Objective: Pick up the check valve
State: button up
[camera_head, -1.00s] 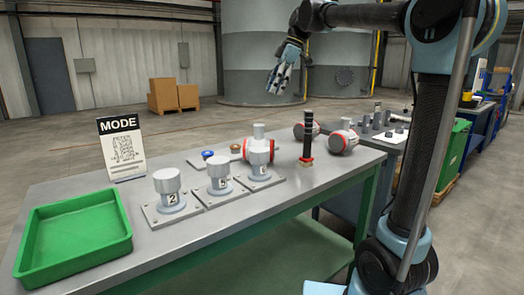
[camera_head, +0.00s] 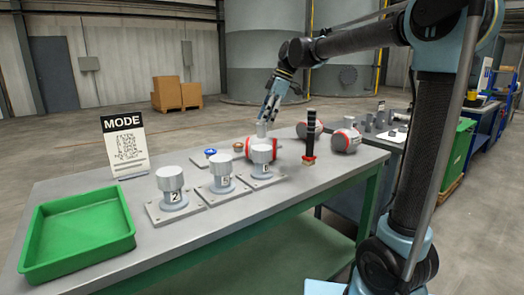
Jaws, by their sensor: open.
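Several grey fittings with red rings are on the grey table (camera_head: 245,213); I cannot tell which is the check valve. One fitting (camera_head: 249,150) has an upright grey stub and is partly hidden behind the pedestal marked 6. Two others lie to its right, one further back (camera_head: 308,131) and one nearer the table's right end (camera_head: 345,141). My gripper (camera_head: 267,117) is open and points down, at the stub of the first fitting in the picture. Its fingertips overlap the stub's top, and I cannot tell whether they touch it.
Three numbered grey pedestals, including the one marked 2 (camera_head: 172,190), stand in front. A black-handled tool (camera_head: 310,139) stands upright to their right. A blue knob (camera_head: 210,152) is behind. A green tray (camera_head: 78,235) and a MODE sign (camera_head: 124,146) are at left.

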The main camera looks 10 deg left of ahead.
aim_at(261, 127)
jog(key=shift+x, duration=2.25)
jog(key=c, duration=1.3)
